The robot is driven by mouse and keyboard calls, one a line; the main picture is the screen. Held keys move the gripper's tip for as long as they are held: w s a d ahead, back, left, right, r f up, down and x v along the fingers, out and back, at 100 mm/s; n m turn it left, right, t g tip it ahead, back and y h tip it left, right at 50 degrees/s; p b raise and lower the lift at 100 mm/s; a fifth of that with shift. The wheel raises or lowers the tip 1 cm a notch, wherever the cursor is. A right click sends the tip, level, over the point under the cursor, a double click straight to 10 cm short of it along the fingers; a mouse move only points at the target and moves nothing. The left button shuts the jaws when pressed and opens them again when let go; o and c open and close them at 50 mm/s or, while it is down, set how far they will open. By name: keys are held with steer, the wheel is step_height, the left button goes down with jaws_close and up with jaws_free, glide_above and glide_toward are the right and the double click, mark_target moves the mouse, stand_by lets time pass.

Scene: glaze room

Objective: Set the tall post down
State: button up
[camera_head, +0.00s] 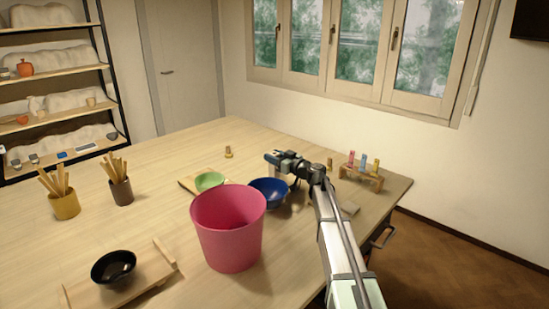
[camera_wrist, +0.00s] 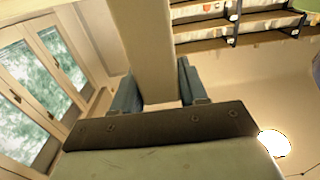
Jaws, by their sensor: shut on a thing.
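My gripper (camera_wrist: 158,95) is shut on the tall post (camera_wrist: 150,45), a long, pale beige, square-edged bar that runs between the blue fingers in the wrist view. The post's far end runs out of the top of that view. In the head view my gripper (camera_head: 271,158) is over the table, behind and slightly above the blue bowl (camera_head: 268,193). A pale sliver shows just below the fingers there, but I cannot tell how much of the post it is, or whether it touches the table.
A pink bucket (camera_head: 229,230) stands in front. A green bowl (camera_head: 209,181) sits left of the blue bowl. A rack (camera_head: 362,178) with coloured pieces stands at right. Pots of sticks (camera_head: 65,206) and a black bowl (camera_head: 114,266) are at left. The table's back left (camera_head: 190,145) is clear.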

steer(key=shift+f, duration=0.1)
steer(key=o, duration=1.2)
steer(key=v, duration=0.7)
steer(key=shift+s+d, duration=0.2)
steer(key=shift+s, duration=0.05)
